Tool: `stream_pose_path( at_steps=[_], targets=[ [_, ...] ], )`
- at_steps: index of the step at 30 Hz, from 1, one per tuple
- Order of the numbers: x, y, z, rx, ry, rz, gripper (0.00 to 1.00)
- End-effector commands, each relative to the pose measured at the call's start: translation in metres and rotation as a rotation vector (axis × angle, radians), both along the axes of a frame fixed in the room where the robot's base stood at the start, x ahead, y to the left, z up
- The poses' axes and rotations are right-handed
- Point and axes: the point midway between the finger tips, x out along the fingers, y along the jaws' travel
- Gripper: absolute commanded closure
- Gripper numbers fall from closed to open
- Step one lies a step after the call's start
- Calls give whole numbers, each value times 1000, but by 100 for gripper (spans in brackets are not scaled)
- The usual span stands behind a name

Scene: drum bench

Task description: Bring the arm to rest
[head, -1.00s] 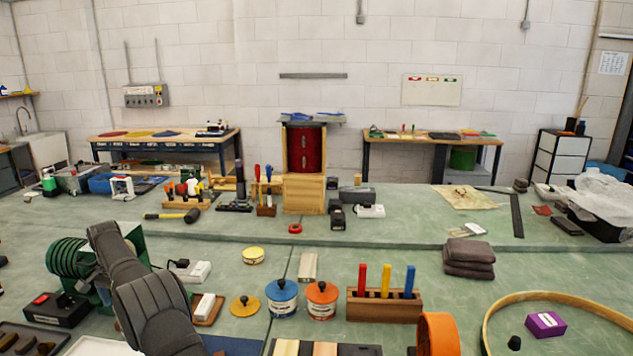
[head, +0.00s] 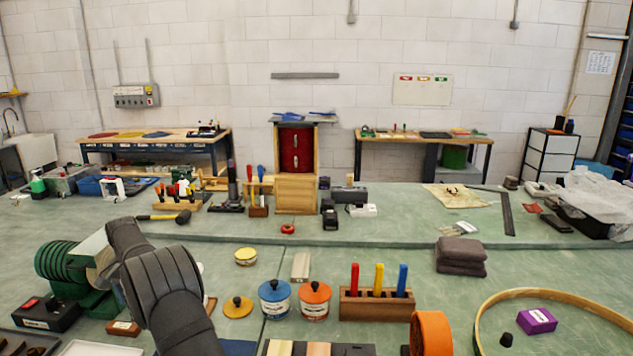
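My dark grey arm (head: 165,285) rises from the bottom edge at the left of the head view and bends toward the upper left. Its end is turned away behind the arm links, so my gripper and its fingers do not show. A pale block with a brownish face (head: 92,252) shows just left of the arm's upper part, beside the green ribbed coil (head: 58,246). I cannot tell whether anything of mine touches it.
Near the arm stand a black box with a red switch (head: 45,314), a yellow knobbed lid (head: 237,307), a blue tin (head: 275,298) and an orange tin (head: 315,300). A wooden holder (head: 375,306) and a wooden hoop (head: 480,315) lie right. Bench between holder and grey cloths (head: 461,256) is clear.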

Motion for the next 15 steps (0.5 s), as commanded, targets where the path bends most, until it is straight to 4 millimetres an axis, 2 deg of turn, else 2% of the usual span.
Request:
stream_pose_path(
  at_steps=[1, 8, 14, 15],
  targets=[
    [3, -10, 6, 0, 0, -2, 0],
    [14, -47, 31, 1, -1, -2, 0],
    [14, -42, 72, 2, -2, 1, 0],
    [17, -50, 78, 1, -2, -2, 0]
  ],
)
